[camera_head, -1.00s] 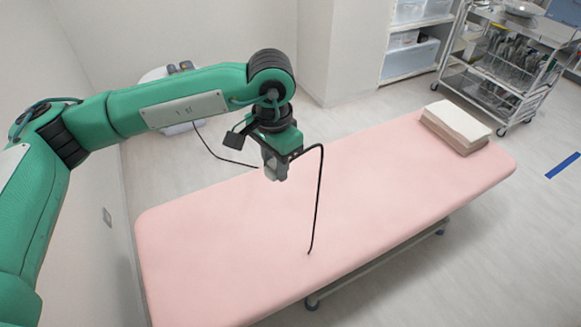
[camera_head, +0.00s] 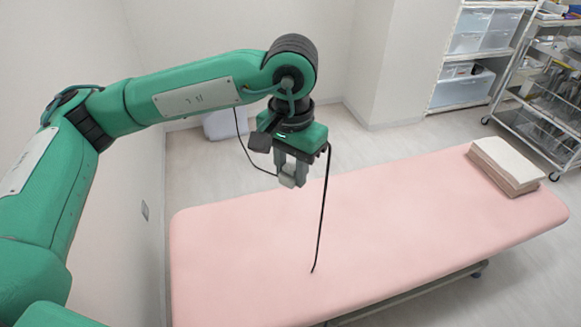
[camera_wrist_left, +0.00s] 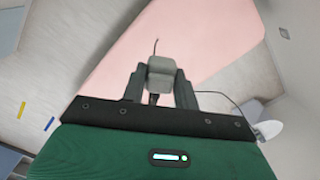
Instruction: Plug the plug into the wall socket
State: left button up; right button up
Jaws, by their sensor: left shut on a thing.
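My left gripper (camera_head: 290,180) is shut on a light grey, blocky plug (camera_head: 288,170) and points down above the left part of the pink bed. In the left wrist view the plug (camera_wrist_left: 161,66) sits between the two dark fingers. The wall socket (camera_head: 145,210) is a small grey plate on the left wall, below my arm and well apart from the plug. A small plate, likely the socket, also shows at the upper right of the left wrist view (camera_wrist_left: 284,32). The plug's prongs cannot be made out. My right gripper is out of view.
The pink bed (camera_head: 400,220) fills the middle, with folded towels (camera_head: 505,164) on its right end. A thin black cable (camera_head: 250,157) runs to the gripper from a pale device (camera_head: 223,125) behind. Shelves with bins (camera_head: 470,60) and a metal cart (camera_head: 540,100) stand at the back right.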

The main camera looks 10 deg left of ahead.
pick_arm(q)
jog(key=w+d+n, duration=0.4)
jog(key=w+d, duration=0.5)
jog(key=d, duration=0.2)
jog(key=shift+w+n, duration=0.25)
jog(key=shift+n, duration=0.05)
jog(key=shift+a+f, duration=0.1)
jog(key=s+a+f, duration=0.3)
jog(key=a+f, duration=0.3)
jog(key=a, duration=0.4)
jog(key=s+a+f, duration=0.4)
jog(key=a+f, duration=0.2)
jog(key=a, duration=0.5)
jog(key=shift+s, duration=0.15)
jog(key=s+f, duration=0.4)
jog(key=f, duration=0.6)
jog(key=s+f, duration=0.4)
jog(key=f, duration=0.7)
jog(key=shift+s, duration=0.4)
